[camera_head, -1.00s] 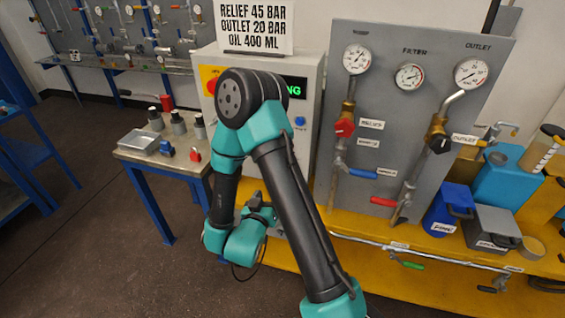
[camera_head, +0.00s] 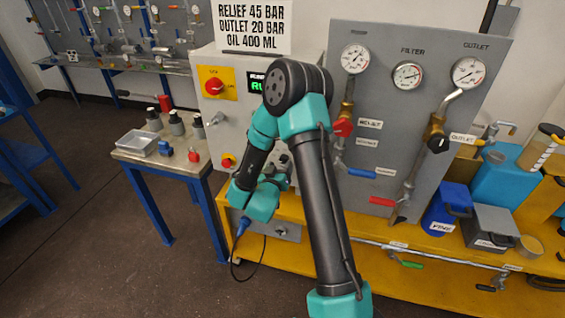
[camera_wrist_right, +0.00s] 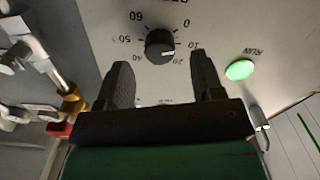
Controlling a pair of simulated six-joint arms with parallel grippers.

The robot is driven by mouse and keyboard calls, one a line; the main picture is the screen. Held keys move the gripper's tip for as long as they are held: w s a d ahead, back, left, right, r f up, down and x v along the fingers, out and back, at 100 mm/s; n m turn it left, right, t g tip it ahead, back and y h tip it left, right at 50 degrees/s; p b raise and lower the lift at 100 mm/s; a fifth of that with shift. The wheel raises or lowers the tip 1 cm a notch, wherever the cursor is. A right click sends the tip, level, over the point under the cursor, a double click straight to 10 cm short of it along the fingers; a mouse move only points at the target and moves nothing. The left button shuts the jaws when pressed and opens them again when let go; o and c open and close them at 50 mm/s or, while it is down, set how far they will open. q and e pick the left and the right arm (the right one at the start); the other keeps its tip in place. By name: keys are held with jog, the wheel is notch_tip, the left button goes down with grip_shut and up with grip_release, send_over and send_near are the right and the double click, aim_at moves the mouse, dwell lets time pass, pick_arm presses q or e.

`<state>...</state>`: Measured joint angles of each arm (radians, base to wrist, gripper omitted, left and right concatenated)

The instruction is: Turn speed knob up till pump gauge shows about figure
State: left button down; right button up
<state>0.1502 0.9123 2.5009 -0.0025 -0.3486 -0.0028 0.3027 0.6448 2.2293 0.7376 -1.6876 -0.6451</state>
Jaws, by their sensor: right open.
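The black speed knob (camera_wrist_right: 160,44) shows in the right wrist view, on a pale panel with a dial scale up to 60. In the head view my right gripper (camera_head: 282,163) is at the front of the control cabinet, and my arm hides the knob. Three round gauges sit on the grey panel: a left gauge (camera_head: 354,58), a filter gauge (camera_head: 407,75) and an outlet gauge (camera_head: 468,72). Their readings are too small to tell. My left gripper is out of view.
A lit green RUN button (camera_wrist_right: 240,70) is right of the knob. The cabinet has a red switch on a yellow plate (camera_head: 229,84) and a partly hidden green display (camera_head: 256,86). A sign (camera_head: 252,25) stands on top. A small table (camera_head: 140,160) holds bottles and a tray.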

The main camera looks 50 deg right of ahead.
jog(key=x, duration=0.3)
jog(key=shift+d, duration=0.1)
jog(key=c, duration=0.9)
jog(key=shift+m, duration=1.4)
